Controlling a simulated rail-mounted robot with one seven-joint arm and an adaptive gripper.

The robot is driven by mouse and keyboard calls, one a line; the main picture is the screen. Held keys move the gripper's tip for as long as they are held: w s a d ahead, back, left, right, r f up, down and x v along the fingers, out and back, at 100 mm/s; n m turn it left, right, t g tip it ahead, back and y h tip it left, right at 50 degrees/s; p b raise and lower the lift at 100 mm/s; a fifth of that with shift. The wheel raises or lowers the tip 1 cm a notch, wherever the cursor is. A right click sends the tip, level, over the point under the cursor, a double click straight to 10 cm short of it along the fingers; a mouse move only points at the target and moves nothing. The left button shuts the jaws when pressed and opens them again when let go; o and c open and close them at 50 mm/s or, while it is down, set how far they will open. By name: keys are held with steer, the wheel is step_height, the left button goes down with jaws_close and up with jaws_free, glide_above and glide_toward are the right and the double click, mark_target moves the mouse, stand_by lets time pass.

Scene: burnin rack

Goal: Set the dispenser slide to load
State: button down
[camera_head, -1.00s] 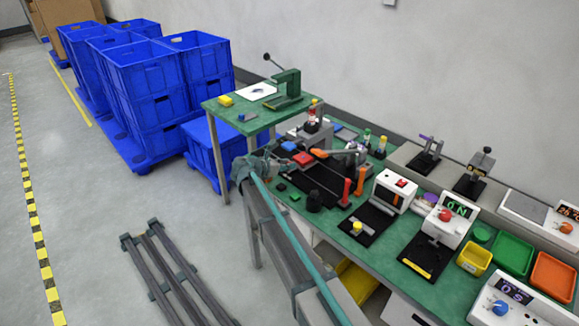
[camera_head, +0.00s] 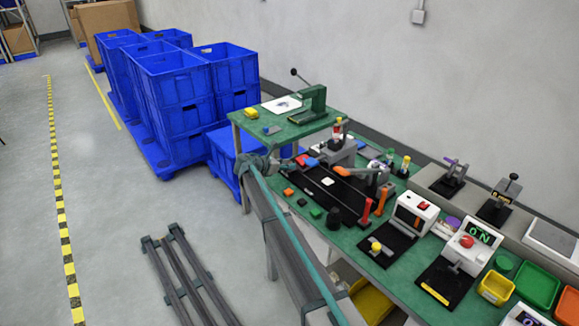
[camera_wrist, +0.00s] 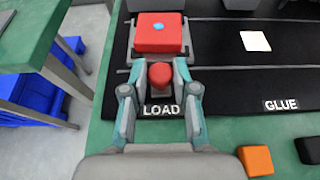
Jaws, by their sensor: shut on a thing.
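The dispenser slide is a grey carriage (camera_wrist: 133,50) bearing a red block (camera_wrist: 160,28), with a red knob (camera_wrist: 159,76) at its near side. My gripper (camera_wrist: 159,70) is shut on the red knob, one finger on each side. The slide sits at the left end of the black track (camera_wrist: 225,75), in line with the white LOAD label (camera_wrist: 161,109). The GLUE label (camera_wrist: 281,104) is farther right. A white square (camera_wrist: 255,41) lies bare on the track there. In the head view, the red block (camera_head: 301,160) shows just beyond my gripper (camera_head: 279,165).
An orange block (camera_wrist: 255,160) and a black block (camera_wrist: 308,150) lie on the green bench near the track. A green side table (camera_wrist: 28,32) stands at the left.

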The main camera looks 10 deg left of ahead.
steer(key=shift+w+a+r, duration=0.1)
steer(key=shift+w+a, duration=0.1)
steer(key=c, duration=1)
jaws_free()
steer(key=shift+a, duration=0.1)
steer(key=shift+o, duration=0.2)
steer(key=shift+s, duration=0.15)
steer(key=v, duration=1.1)
steer(key=shift+s+a, duration=0.2)
steer(key=shift+s, duration=0.1)
